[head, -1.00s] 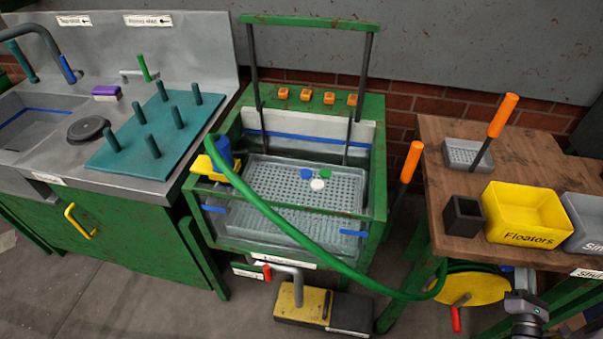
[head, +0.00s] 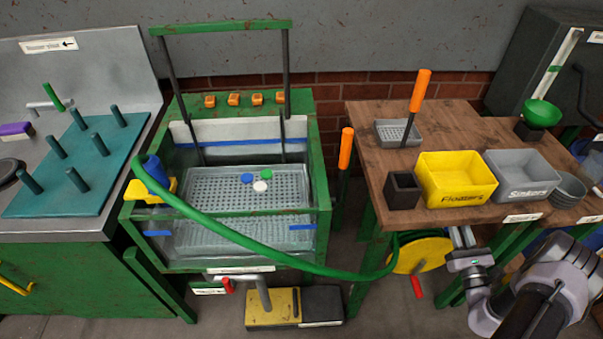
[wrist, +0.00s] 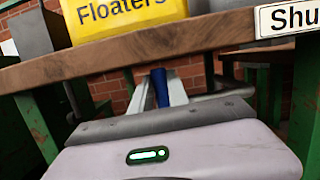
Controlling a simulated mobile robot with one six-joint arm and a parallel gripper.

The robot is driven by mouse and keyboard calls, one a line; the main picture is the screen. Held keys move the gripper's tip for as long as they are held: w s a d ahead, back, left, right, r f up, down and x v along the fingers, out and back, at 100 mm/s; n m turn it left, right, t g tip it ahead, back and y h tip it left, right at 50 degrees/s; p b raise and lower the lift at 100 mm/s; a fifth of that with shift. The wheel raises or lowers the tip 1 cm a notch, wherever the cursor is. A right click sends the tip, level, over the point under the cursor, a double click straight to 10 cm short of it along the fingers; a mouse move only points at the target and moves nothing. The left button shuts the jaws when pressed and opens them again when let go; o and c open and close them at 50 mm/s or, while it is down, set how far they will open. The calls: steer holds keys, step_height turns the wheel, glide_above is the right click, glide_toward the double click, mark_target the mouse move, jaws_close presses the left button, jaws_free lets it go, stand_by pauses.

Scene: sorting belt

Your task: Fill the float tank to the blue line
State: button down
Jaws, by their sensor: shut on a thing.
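The float tank (head: 325,215) is a clear-walled box in a green frame. A blue line (head: 235,142) runs along its back panel, with blue marks (head: 302,227) on the front. Blue, green and white discs (head: 260,187) show over its perforated tray; I cannot tell the water level. A green hose (head: 240,245) runs from a blue nozzle (head: 156,172) in a yellow holder (head: 140,190) on the tank's left rim to a yellow reel (head: 432,253). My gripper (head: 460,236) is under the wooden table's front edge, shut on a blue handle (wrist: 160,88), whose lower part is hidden.
The wooden table (head: 455,135) holds a yellow Floaters bin (head: 455,200), a grey Sinkers bin (head: 520,195) and a black cup (head: 403,190). A red crank (head: 417,287) is on the reel. A pedal (head: 272,308) stands on the floor before the tank.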

steer(key=c, duration=1)
jaws_free()
steer(key=shift+a, duration=0.15)
steer(key=v, duration=0.8)
